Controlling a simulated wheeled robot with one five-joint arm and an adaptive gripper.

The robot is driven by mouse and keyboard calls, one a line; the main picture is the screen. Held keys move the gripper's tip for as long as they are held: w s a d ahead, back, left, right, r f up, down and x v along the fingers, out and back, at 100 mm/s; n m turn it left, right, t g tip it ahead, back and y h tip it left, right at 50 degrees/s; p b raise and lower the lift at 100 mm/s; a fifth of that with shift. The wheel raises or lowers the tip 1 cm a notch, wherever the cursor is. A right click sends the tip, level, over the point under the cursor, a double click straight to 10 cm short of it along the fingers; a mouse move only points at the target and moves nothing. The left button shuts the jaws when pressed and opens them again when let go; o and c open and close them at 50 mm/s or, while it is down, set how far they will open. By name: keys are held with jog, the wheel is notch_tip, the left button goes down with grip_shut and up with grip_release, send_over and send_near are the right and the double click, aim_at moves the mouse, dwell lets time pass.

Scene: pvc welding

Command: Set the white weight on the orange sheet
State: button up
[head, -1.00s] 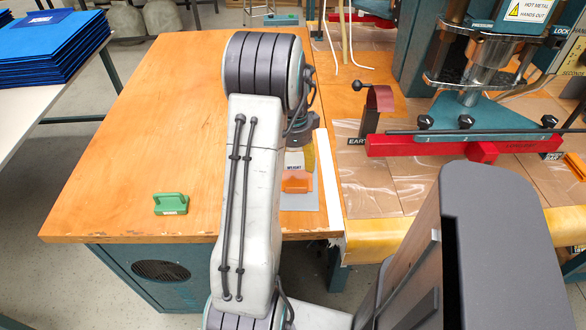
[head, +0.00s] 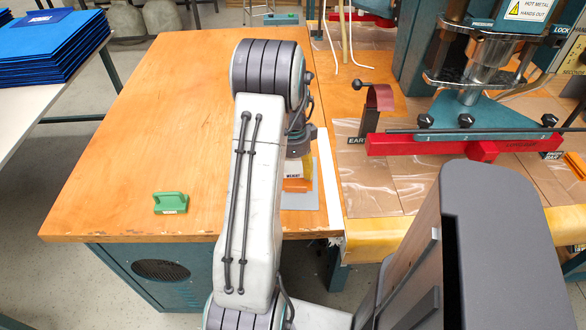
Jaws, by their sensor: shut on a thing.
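My gripper (head: 300,150) points down at the table's right side, partly hidden behind my arm. It is shut on the white weight (head: 293,170), whose pale face with dark lettering shows just below it. An orange piece (head: 298,185) shows directly below and in front of the white weight, which partly covers it. I cannot tell whether the two touch. A flat grey sheet (head: 302,201) lies under them. No clear orange sheet can be made out apart from this orange piece and the orange-toned tabletop.
A green weight (head: 171,203) stands on the wooden table (head: 140,120) at the front left. A white strip (head: 328,185) runs along the table's right edge. The welding machine with its red bar (head: 460,147) is to the right. The table's left half is mostly clear.

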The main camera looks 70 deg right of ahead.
jog(key=o, duration=1.2)
notch_tip(320, 180, up, 12)
jog(key=shift+a+r+p, duration=0.1)
jog(key=shift+p, duration=0.5)
